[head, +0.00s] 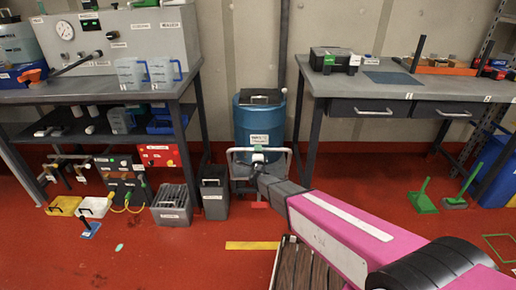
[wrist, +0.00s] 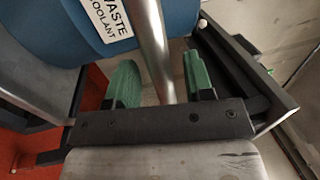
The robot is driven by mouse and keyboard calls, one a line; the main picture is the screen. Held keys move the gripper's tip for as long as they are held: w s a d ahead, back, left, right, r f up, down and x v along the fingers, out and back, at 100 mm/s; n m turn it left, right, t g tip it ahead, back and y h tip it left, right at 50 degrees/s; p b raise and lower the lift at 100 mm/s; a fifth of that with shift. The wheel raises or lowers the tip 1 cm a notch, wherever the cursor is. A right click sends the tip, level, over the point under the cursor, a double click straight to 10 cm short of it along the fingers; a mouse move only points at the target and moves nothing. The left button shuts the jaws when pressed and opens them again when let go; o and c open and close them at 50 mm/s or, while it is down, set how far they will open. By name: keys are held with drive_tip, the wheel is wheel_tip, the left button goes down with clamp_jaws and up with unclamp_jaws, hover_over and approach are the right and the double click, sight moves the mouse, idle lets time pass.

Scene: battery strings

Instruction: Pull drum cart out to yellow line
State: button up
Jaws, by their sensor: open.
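The blue drum (head: 258,118), with a white label, stands on its cart (head: 240,172) in the gap between the two benches. The cart's pale metal handle (head: 233,151) faces me. My gripper (head: 259,153) is at the top bar of the handle. In the wrist view the drum (wrist: 50,18) carries a label reading waste coolant. There the handle bar (wrist: 149,40) runs between the two green fingers of my open gripper (wrist: 160,82); I cannot tell whether either finger touches it. The yellow line (head: 252,245) lies on the red floor in front of the cart.
A grey bin (head: 214,193) stands close left of the cart. A grey crate (head: 171,206) is further left, by the left bench (head: 100,92). The right bench (head: 400,92) has its leg close to the cart's right. Floor between cart and yellow line looks mostly clear.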

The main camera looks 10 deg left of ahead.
drive_tip(key=x, duration=0.3)
drive_tip(key=shift+w, duration=0.1)
clamp_jaws()
drive_tip(key=r+v, duration=0.2)
drive_tip(key=v, duration=1.2)
drive_tip(key=s+r+v, duration=0.1)
drive_tip(key=r+v, duration=0.2)
drive_tip(key=v, duration=1.2)
drive_tip(key=shift+s+d+r, duration=0.15)
drive_tip(key=shift+s+r, duration=0.1)
drive_tip(key=shift+r, duration=0.15)
unclamp_jaws()
